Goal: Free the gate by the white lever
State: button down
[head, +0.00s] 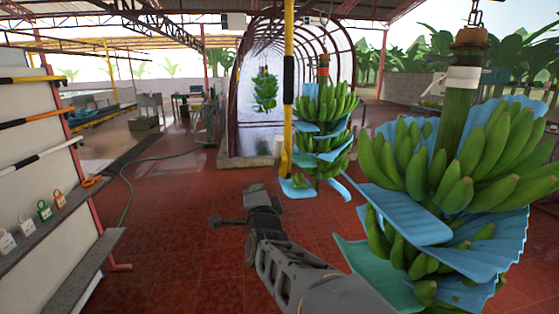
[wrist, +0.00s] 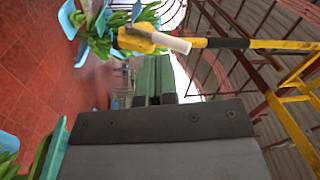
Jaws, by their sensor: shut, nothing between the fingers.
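A short white lever (head: 278,147) stands upright at the yellow block (head: 286,163) low on a yellow post (head: 289,40) with a black sleeve. In the wrist view the white lever (wrist: 172,43) sticks out of the yellow block (wrist: 136,38), with its free end pointing right. My gripper (head: 254,188) is in front of the post, lower and left of the lever in the head view. In the wrist view my gripper (wrist: 154,99) is shut and empty, apart from the lever. Which part is the gate is not clear.
Banana bunches with blue sheets hang behind the post (head: 330,110) and close at right (head: 495,165). An arched tunnel frame (head: 250,75) stands behind. At left, a wall carries coloured bars, and a shelf (head: 60,225) holds padlocks.

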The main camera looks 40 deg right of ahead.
aim_at(279, 141)
jog(key=d+m+h, duration=0.1)
jog(key=m+h, duration=0.1)
jog(key=s+d+r+m+h, duration=0.1)
jog(key=d+m+h, duration=0.1)
jog(key=s+d+r+m+h+b, duration=0.1)
jog(key=m, duration=0.1)
jog(key=shift+d+m+h, duration=0.3)
jog(key=shift+h, duration=0.1)
jog(key=p+x, duration=0.5)
jog(key=x, duration=0.9)
jog(key=shift+a+r, duration=0.1)
jog(key=shift+a, duration=0.05)
jog(key=shift+w+r, duration=0.1)
